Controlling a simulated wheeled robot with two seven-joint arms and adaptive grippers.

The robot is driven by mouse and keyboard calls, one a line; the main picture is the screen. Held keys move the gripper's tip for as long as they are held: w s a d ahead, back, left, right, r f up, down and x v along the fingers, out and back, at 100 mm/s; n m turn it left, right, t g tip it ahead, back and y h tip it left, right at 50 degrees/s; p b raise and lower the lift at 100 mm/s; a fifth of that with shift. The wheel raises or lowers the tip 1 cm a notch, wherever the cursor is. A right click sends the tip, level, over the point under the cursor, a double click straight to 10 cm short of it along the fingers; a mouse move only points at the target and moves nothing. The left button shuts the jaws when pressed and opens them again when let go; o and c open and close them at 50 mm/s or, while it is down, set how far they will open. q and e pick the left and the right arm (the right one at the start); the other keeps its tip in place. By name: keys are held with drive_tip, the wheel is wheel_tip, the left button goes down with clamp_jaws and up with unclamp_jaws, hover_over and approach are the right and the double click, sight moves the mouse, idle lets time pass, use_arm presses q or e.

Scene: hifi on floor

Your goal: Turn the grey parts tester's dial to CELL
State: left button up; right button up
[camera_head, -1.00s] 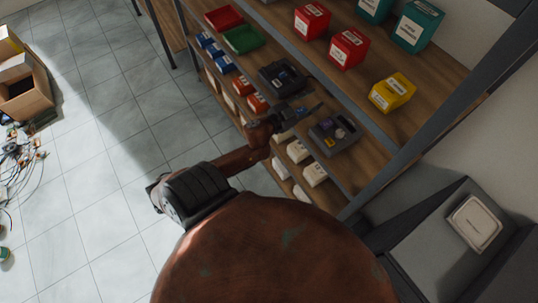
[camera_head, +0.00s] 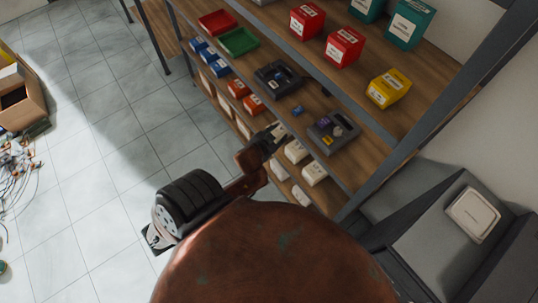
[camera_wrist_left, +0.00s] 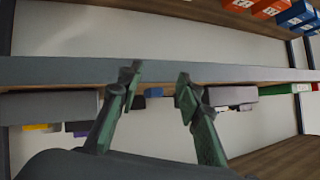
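The grey parts tester (camera_head: 346,141) sits on the middle shelf, with small yellow and purple parts and a round knob on top. Its dial marks are too small to read. In the left wrist view, which looks upside down, a grey case (camera_wrist_left: 60,106) with yellow and purple parts shows at left, apparently this tester. My left gripper (camera_head: 279,129) is in front of the shelf edge, left of the tester and apart from it. In the left wrist view its fingers (camera_wrist_left: 157,88) are spread with nothing held between them. My right gripper is not in view.
A darker device (camera_head: 279,78) sits farther along the shelf, with a small blue item (camera_head: 298,110) between it and the tester. White boxes (camera_head: 314,173) stand below. The upper shelf holds red, yellow and teal boxes. Tiled floor (camera_head: 125,125) is open at left.

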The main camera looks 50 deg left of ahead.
use_arm(q)
drive_tip(key=s+d+f+g, duration=0.2)
drive_tip(key=s+f, duration=0.3)
drive_tip(key=f, duration=0.3)
drive_tip(key=shift+s+g+h, duration=0.3)
drive_tip(key=shift+s+g, duration=0.05)
drive_tip(key=shift+g, duration=0.05)
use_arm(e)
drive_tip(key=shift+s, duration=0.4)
